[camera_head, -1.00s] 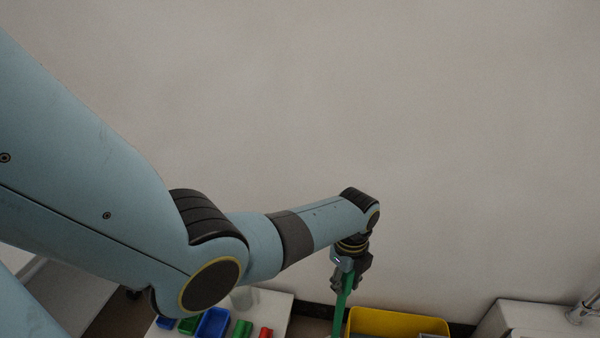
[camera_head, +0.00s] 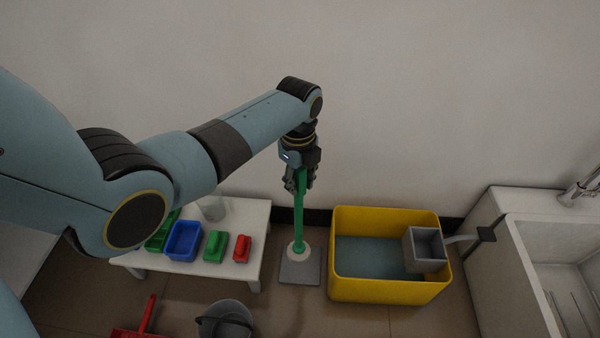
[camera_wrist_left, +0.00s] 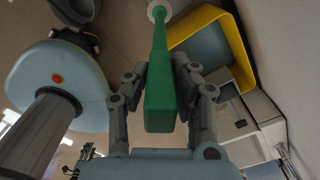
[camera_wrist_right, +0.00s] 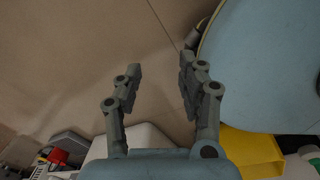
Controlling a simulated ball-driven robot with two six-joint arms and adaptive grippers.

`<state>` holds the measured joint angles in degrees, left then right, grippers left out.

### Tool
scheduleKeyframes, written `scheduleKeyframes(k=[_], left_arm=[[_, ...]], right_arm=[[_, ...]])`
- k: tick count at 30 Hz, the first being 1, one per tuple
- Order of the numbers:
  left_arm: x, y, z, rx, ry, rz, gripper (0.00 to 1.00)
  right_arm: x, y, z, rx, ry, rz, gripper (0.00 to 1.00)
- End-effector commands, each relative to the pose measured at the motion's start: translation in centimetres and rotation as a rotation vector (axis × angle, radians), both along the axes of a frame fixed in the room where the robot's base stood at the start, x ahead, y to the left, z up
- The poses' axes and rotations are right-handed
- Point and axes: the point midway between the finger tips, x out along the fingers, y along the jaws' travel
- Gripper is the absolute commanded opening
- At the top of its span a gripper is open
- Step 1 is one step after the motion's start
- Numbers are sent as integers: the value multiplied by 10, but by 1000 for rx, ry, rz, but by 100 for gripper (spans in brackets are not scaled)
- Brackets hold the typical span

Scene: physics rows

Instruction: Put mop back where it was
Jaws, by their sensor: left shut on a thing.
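The mop has a long green handle (camera_head: 299,215) and a round white foot (camera_head: 298,251). It stands upright at a grey square plate (camera_head: 300,274) on the floor. I cannot tell whether the foot rests on the plate or hangs just above it. My left gripper (camera_head: 302,184) is shut on the upper part of the handle. In the left wrist view the green handle (camera_wrist_left: 160,95) runs between the fingers, with the white foot (camera_wrist_left: 159,10) at the far end. My right gripper (camera_wrist_right: 160,64) is open and empty, with bare floor beyond its fingers.
A yellow tub (camera_head: 388,291) with a grey box (camera_head: 425,250) stands right of the mop. A white table (camera_head: 252,215) with a blue tray (camera_head: 184,240) and green and red items stands left. A grey bucket (camera_head: 225,320) and a red dustpan (camera_head: 136,333) are in front. A sink (camera_head: 550,265) is far right.

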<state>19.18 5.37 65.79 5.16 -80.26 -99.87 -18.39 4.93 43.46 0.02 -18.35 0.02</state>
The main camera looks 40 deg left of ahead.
Motion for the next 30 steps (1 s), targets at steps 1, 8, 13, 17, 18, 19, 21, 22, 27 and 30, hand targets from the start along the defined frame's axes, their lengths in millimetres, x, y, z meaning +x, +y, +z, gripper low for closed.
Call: scheduleKeyframes(k=[1,8,13,17,18,19,21,22,27,30], left_arm=[[2,2,-14,1,1,-7,0],[14,7,-29,0,2,-43,0],[21,11,-38,1,0,-64,0],[25,13,-45,1,2,-77,0],[26,13,-46,1,2,-81,0],[27,13,-47,1,0,-84,0],[29,14,-50,0,0,-89,0],[30,14,-50,0,0,-92,0],[32,15,-51,0,-2,-100,0],[32,16,-55,0,-2,-102,0]], right_arm=[[4,0,-15,-1,3,2,40],[44,1,-28,-4,4,11,40],[74,3,-22,-6,4,18,40],[94,6,-12,-7,3,23,40],[99,7,-8,-7,3,24,40],[103,7,-6,-7,2,25,40],[111,9,1,-8,2,28,40],[113,9,4,-8,1,28,40],[122,11,15,-8,1,32,40],[128,13,22,-8,-2,33,40]])
